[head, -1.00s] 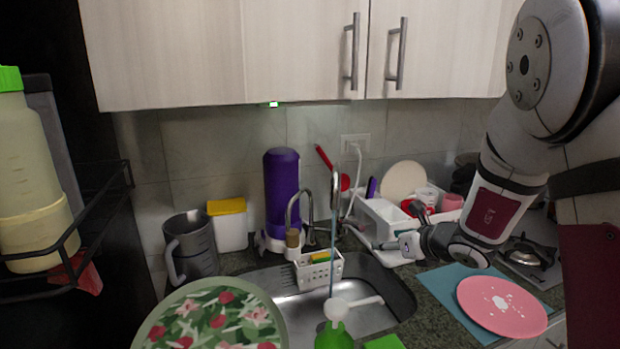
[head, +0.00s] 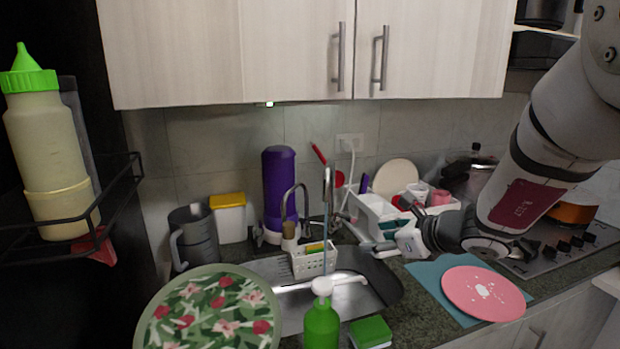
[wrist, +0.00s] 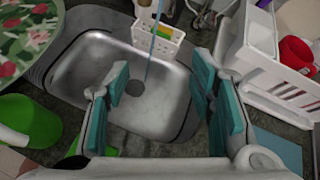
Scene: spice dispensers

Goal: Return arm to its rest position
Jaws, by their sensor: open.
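My gripper (head: 384,244) is at the right of the sink in the head view, reaching left from my arm. In the wrist view my gripper (wrist: 158,115) shows its teal finger pads spread wide apart. Nothing is between them but the sink below. The sink (wrist: 140,85) lies under the gripper, with its drain visible between the pads. The gripper touches no object that I can see.
A white dish rack (head: 375,213) stands just behind the gripper. A pink plate (head: 482,293) lies on a blue mat at right. A green soap bottle (head: 322,325) and green sponge (head: 370,332) are in front. A floral plate (head: 210,310) is at left, below a shelf bottle (head: 50,140).

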